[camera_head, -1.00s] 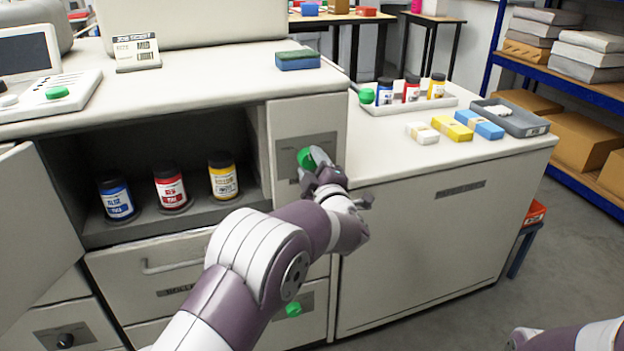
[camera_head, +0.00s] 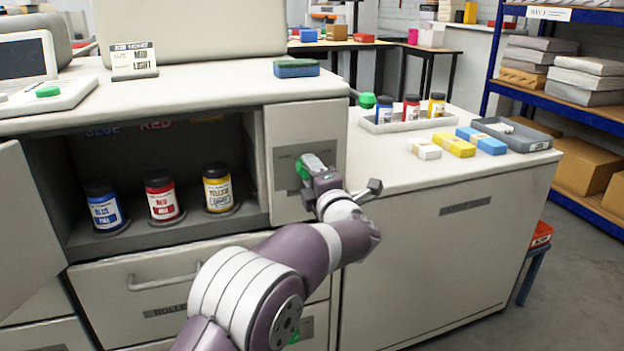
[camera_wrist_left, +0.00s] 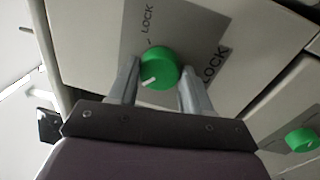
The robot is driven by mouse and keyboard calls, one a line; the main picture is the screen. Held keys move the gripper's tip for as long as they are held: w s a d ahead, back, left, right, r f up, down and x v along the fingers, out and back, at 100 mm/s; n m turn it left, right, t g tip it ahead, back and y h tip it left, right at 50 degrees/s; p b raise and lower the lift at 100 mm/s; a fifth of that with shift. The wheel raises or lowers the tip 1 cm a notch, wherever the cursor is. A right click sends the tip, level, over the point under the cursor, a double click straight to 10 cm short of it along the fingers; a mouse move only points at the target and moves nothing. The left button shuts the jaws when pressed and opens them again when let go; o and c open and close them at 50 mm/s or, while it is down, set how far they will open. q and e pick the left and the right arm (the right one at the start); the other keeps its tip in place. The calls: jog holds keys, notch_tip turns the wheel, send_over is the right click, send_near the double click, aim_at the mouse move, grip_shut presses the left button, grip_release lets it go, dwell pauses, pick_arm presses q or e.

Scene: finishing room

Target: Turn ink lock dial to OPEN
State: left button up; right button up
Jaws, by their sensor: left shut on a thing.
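The green ink lock dial (camera_head: 304,168) sits on a grey plate on the cabinet front, right of the open ink compartment. It also shows in the left wrist view (camera_wrist_left: 161,67), with a white pointer mark at its lower left. The plate there carries a small "LOCK" label with a tick, and larger "LOCK" lettering partly hidden by a finger. No OPEN label is readable. My left gripper (camera_wrist_left: 157,74) is shut on the dial, one finger on each side; in the head view the gripper (camera_head: 315,172) partly covers it. My right gripper is out of view.
Blue, red and yellow ink jars (camera_head: 162,199) stand in the compartment, its door open at left. Another green knob (camera_wrist_left: 302,140) is on a lower panel. A tray (camera_head: 400,122) with bottles and several small boxes occupy the right counter.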

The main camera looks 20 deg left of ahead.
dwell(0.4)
pick_arm(q)
jog(key=o, duration=1)
jog(key=shift+o, duration=0.2)
jog(key=p+v, duration=0.2)
jog(key=v, duration=1)
jog(key=shift+s+d, duration=0.25)
jog(key=shift+s, duration=0.05)
jog(key=shift+f, duration=0.15)
